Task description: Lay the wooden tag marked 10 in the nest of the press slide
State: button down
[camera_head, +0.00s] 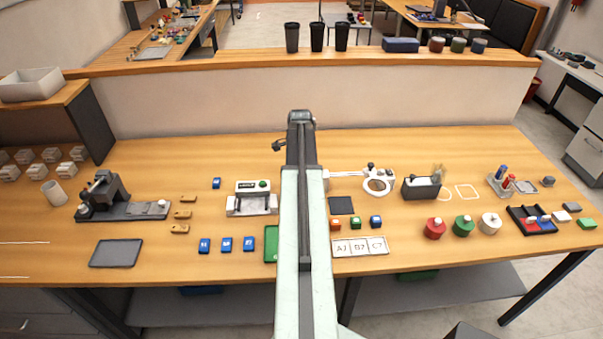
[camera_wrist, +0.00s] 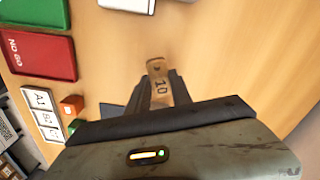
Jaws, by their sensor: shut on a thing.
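The wooden tag marked 10 (camera_wrist: 159,88) is between the fingers of my gripper (camera_wrist: 160,80) in the wrist view. In the head view my arm hides the tag and fingers. A black press (camera_head: 107,192) stands at the left of the bench, with a low slide (camera_head: 150,209) reaching right from it. The nest is too small to make out clearly. The press is out of the wrist view. Several other wooden tags (camera_head: 182,214) lie right of the press.
A grey-white device with a green button (camera_head: 252,200) stands between the loose tags and my arm. A dark grey plate (camera_head: 117,253) lies in front of the press. Blue blocks (camera_head: 226,244) are near the front edge. Green (camera_wrist: 40,18) and red NO GO (camera_wrist: 38,57) trays show in the wrist view.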

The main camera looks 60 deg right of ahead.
jog(key=s+a, duration=0.1)
jog(key=a, duration=0.3)
jog(key=s+a, duration=0.2)
jog(key=a, duration=0.2)
jog(key=s+a+r+p, duration=0.1)
jog(key=a, duration=0.3)
jog(key=shift+s, duration=0.35)
